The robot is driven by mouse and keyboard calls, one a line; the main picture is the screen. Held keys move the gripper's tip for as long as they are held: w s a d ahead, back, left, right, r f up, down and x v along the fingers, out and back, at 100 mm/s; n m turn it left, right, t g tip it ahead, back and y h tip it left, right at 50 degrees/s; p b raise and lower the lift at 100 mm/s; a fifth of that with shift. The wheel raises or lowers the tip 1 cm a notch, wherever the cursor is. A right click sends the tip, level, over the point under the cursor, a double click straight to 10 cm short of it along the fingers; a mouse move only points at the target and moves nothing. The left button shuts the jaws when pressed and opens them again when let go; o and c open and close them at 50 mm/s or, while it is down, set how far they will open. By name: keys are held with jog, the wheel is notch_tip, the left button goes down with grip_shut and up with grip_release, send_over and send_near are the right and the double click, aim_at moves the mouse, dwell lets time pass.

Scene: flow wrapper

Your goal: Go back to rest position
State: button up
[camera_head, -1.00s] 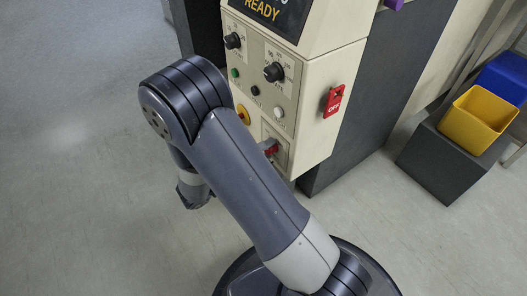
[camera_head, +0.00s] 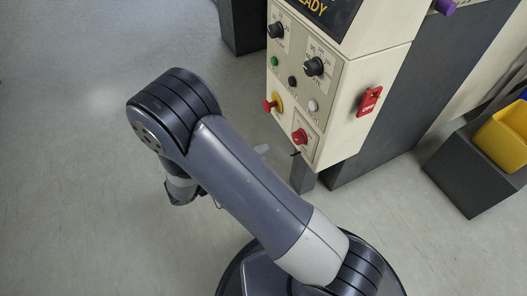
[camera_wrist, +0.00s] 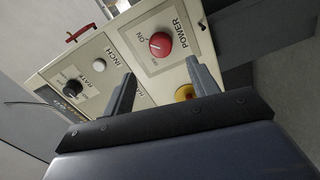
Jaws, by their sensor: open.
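My gripper (camera_wrist: 160,82) is open and empty, its two grey fingers apart in front of the control panel in the wrist view. The cream control panel (camera_head: 291,90) of the machine stands to the right of my bent arm in the head view. Its red POWER knob (camera_wrist: 160,45) shows beyond the fingers, apart from them; it also shows uncovered in the head view (camera_head: 299,136). In the head view my arm hides most of the gripper.
The panel also has black knobs (camera_head: 315,66), a red-and-yellow button (camera_head: 272,104) and a red OFF switch (camera_head: 369,101) on its side. A yellow bin (camera_head: 504,136) sits at the right on a dark box (camera_head: 467,180). The floor at left is clear.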

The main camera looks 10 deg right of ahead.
aim_at(296, 141)
jog(key=b+x, duration=0.3)
jog(key=x, duration=0.7)
jog(key=shift+w+d+f, duration=0.1)
jog(key=shift+w+d, duration=0.05)
jog(key=shift+d, duration=0.25)
